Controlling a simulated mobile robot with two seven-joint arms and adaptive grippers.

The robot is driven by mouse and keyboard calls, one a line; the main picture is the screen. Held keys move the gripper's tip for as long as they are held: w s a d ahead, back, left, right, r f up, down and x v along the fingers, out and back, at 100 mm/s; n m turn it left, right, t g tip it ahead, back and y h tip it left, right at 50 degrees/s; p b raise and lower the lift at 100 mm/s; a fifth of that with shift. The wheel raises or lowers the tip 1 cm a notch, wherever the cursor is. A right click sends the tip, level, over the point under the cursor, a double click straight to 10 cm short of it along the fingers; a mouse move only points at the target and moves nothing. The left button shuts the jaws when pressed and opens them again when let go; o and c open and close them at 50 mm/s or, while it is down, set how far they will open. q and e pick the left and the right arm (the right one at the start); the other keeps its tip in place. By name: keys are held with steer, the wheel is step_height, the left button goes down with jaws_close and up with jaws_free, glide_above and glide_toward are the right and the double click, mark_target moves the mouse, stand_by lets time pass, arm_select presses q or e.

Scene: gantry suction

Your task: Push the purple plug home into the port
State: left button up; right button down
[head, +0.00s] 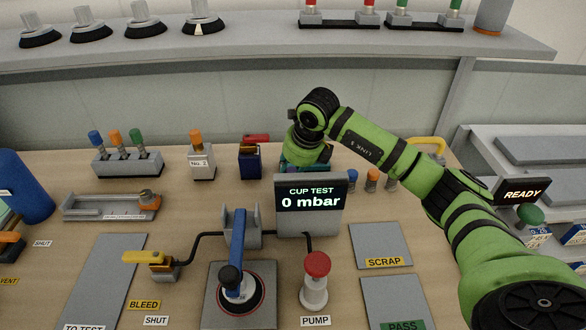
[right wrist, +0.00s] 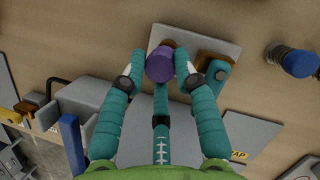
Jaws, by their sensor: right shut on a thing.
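The purple plug (right wrist: 159,67) sits between the fingertips of my right gripper (right wrist: 160,62) in the right wrist view. That gripper is shut on it. A grey plate (right wrist: 215,35) lies behind the plug, and a brown-orange block (right wrist: 213,60) is just right of the right finger. I cannot make out the port or how deep the plug sits. In the head view my right gripper (head: 303,160) is low behind the display, which hides its fingertips and the plug. My left gripper is not in view.
The "CUP TEST 0 mbar" display (head: 309,205) stands in front of the right gripper. To its left are a dark blue block (head: 249,162) and an orange-topped block (head: 202,160). Small blue and orange knobs (head: 371,178) stand right. The SCRAP plate (head: 380,240) is empty.

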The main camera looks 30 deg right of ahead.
steer(key=shift+f+b, duration=1.15)
steer(key=shift+f, duration=0.25)
steer(key=c, duration=0.9)
jaws_free()
steer(key=shift+s+r, duration=0.1)
steer(key=shift+c, duration=0.2)
steer(key=shift+o, duration=0.4)
steer(key=shift+r, duration=0.2)
steer(key=v, duration=1.1)
steer(key=shift+r, duration=0.25)
steer(key=shift+d, duration=0.1)
